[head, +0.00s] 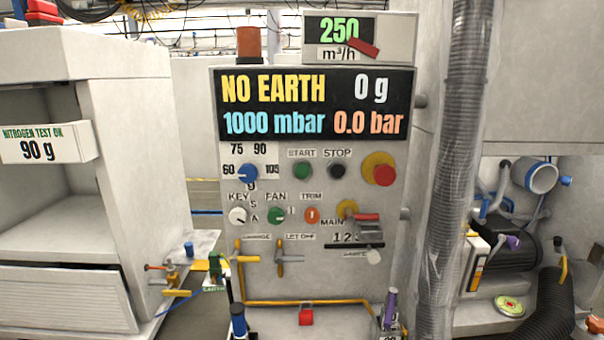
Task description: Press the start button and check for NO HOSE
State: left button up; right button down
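The grey charging station panel (340,190) stands upright in the middle of the head view. Its green start button (303,170) sits under the label START, left of a black stop button (337,171). The display (315,104) on the panel reads NO EARTH, 0 g, 1000 mbar and 0.0 bar; the words NO HOSE do not show. A smaller display (340,40) above reads 250 m³/h. Neither of my grippers can be made out in this view, and nothing covers the start button.
The panel also has a red-and-yellow knob (380,170), a blue knob (248,173) and yellow pipes (290,302). A green earth clamp (215,268) is at left. A white cabinet (140,180) stands left, and a thick grey duct (450,170) runs down the right side.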

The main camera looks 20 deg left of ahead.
pick_arm(q)
grip_shut()
dwell(1.6)
